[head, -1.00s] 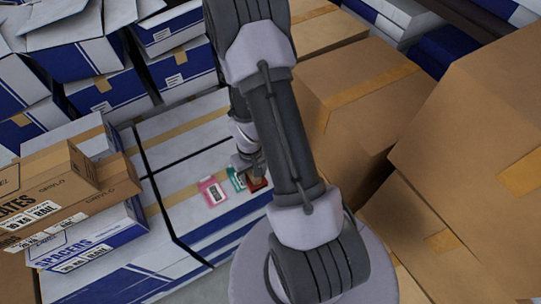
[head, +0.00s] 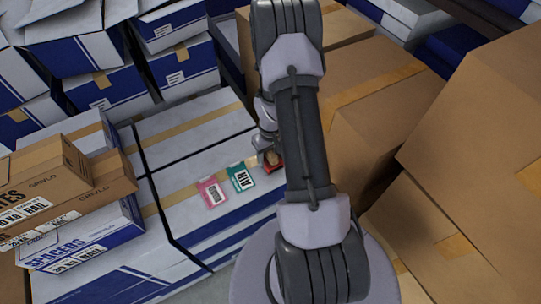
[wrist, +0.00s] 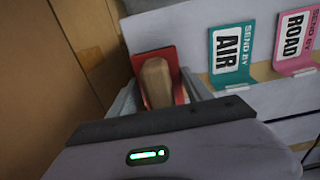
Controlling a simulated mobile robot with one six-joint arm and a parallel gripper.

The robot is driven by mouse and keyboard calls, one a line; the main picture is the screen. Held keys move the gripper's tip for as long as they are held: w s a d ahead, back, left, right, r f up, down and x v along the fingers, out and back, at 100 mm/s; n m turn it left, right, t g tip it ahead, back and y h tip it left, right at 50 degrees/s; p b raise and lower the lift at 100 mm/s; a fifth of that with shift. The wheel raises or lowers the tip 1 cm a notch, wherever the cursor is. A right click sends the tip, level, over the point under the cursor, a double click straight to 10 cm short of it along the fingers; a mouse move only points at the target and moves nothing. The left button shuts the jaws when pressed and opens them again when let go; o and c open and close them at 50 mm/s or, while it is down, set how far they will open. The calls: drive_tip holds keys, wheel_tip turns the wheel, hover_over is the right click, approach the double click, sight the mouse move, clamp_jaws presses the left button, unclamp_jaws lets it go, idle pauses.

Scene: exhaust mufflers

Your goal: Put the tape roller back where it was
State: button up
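A pink ROAD card (head: 213,192) lies left of the teal card. Large brown cartons (head: 365,105) rise close on the right of my arm. Smaller stacked boxes (head: 85,185) stand at the left. The white box top (head: 195,145) has free room.

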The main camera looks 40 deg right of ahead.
drive_tip(key=shift+o, duration=1.4)
wheel_tip(320, 180, up, 12)
drive_tip(key=p, duration=0.4)
drive_tip(key=shift+r+p, duration=0.25)
drive_tip(key=shift+p, duration=0.05)
drive_tip(key=a+r+t, duration=0.1)
drive_tip(key=a+r, duration=0.6)
drive_tip(key=r, duration=0.3)
drive_tip(key=a+r+t, duration=0.2)
drive_tip(key=a+r, duration=0.4)
drive_tip(key=r, duration=0.5)
drive_tip(key=s+a+r+m+t+y, duration=0.1)
drive_tip(key=s+a+r+t+y, duration=0.1)
drive_tip(key=s+a+r, duration=0.8)
drive_tip(key=s+a, duration=0.2)
drive_tip(key=a, duration=0.2)
drive_tip(key=shift+s+a+m+t, duration=0.15)
drive_tip(key=shift+m+t, duration=0.15)
drive_tip(key=shift+t, duration=0.1)
